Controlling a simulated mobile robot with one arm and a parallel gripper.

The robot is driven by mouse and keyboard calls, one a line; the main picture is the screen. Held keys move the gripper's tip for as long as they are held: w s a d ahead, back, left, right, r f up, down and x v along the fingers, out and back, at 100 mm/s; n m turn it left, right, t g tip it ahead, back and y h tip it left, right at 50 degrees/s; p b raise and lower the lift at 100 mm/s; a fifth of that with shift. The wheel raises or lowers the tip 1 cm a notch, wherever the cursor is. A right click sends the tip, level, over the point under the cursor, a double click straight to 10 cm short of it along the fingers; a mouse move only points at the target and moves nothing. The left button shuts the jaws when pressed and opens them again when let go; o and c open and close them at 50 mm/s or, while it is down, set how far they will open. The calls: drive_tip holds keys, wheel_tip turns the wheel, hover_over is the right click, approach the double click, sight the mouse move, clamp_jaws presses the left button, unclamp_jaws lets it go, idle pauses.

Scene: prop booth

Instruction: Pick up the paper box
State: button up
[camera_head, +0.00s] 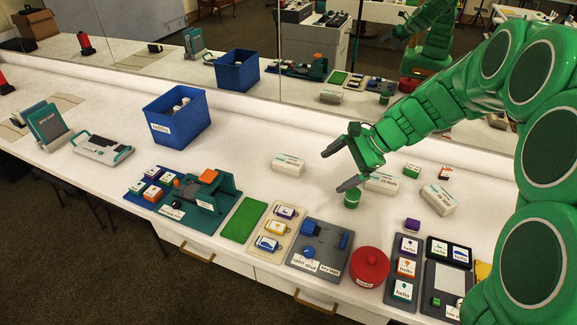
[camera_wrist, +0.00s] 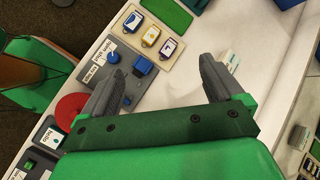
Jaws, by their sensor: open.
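Three white cartons with printed labels lie on the white counter: a left carton (camera_head: 288,164), a middle carton (camera_head: 381,183) and a right carton (camera_head: 438,199). I cannot tell which one is the paper box. My gripper (camera_head: 334,170) is open and empty above the counter, between the left and middle cartons in the picture. A green cylinder (camera_head: 352,197) stands just below the lower finger in the head view. In the wrist view my gripper (camera_wrist: 160,62) spreads over bare counter and the edge of a grey board. A white carton (camera_wrist: 231,60) shows beside the right finger, partly hidden.
A red round pot (camera_head: 369,266) and a grey board (camera_head: 319,248) with blue parts lie near the front edge. A blue bin (camera_head: 177,119) stands at the left. A mirror runs along the back.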

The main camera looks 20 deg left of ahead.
drive_tip(key=w+a+f+m+y, duration=0.2)
drive_tip(key=w+a+f+m, duration=0.2)
drive_tip(key=w+a+f, duration=0.45)
drive_tip(key=m+t+y, duration=0.2)
drive_tip(key=m, duration=0.4)
approach(291, 161)
drive_tip(key=x, duration=0.3)
drive_tip(key=shift+s+a, duration=0.1)
drive_tip(key=shift+s, duration=0.25)
drive_tip(key=shift+w+a+f, duration=0.1)
drive_tip(key=shift+f, duration=0.1)
drive_tip(key=shift+w+x, duration=0.15)
drive_tip(key=shift+x, duration=1.75)
drive_tip(key=shift+w+x, duration=0.1)
drive_tip(key=shift+x, duration=1.85)
drive_tip(key=shift+r, duration=0.1)
drive_tip(key=shift+c, duration=0.3)
drive_tip(key=c, duration=1.2)
